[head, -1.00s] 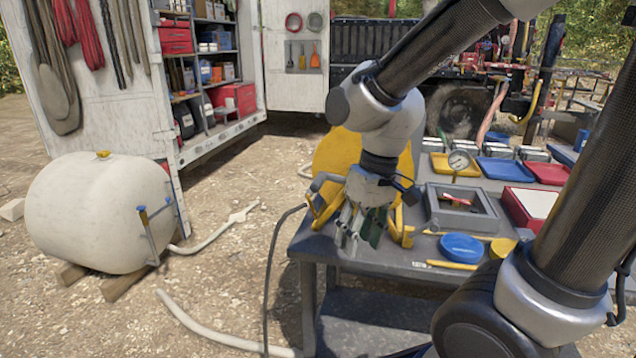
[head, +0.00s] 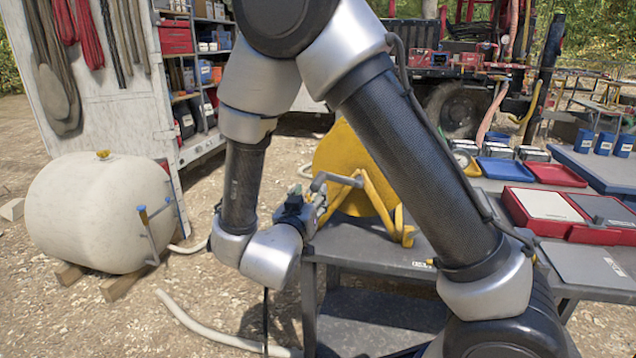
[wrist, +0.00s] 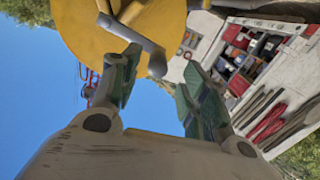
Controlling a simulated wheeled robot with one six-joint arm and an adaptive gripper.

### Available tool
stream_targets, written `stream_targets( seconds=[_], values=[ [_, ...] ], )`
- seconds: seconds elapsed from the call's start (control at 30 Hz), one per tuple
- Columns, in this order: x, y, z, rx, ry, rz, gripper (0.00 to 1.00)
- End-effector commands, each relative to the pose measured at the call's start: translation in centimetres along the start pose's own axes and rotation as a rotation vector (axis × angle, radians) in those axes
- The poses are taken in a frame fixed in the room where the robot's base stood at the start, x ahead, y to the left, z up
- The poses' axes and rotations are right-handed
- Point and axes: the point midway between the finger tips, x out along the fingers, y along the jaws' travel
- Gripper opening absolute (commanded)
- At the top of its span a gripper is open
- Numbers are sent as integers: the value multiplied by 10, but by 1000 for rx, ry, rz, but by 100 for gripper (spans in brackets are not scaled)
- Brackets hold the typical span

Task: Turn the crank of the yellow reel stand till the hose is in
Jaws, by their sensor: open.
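The yellow reel stand (head: 347,160) stands on the near left corner of the grey table, with a round yellow drum and a yellow tube frame. Its grey crank (head: 338,179) points left towards my gripper (head: 312,200). In the wrist view the reel (wrist: 85,30) fills the top left. The crank (wrist: 135,38) ends in a rounded grip that shows between the green-padded fingertips of my open gripper (wrist: 158,75), nearer the left finger. I cannot tell how deep it sits between them. A thin dark hose (head: 265,315) hangs left of the table; its upper part is hidden by my arm.
A white tank (head: 95,215) rests on wooden blocks at left. A pale hose (head: 205,335) lies on the gravel. Red cases (head: 545,212) and blue and red trays (head: 500,170) cover the table's right side. An open white trailer (head: 110,90) stands behind.

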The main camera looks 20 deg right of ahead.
Motion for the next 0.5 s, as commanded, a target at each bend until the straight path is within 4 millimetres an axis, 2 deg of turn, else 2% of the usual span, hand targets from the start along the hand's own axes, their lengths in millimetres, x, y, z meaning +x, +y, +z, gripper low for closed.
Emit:
stream_targets(
  seconds=[0.17,0.5],
  values=[
    [16,2,-6,-15,24,11,45],
    [69,2,-7,-13,22,8,45]
  ],
)
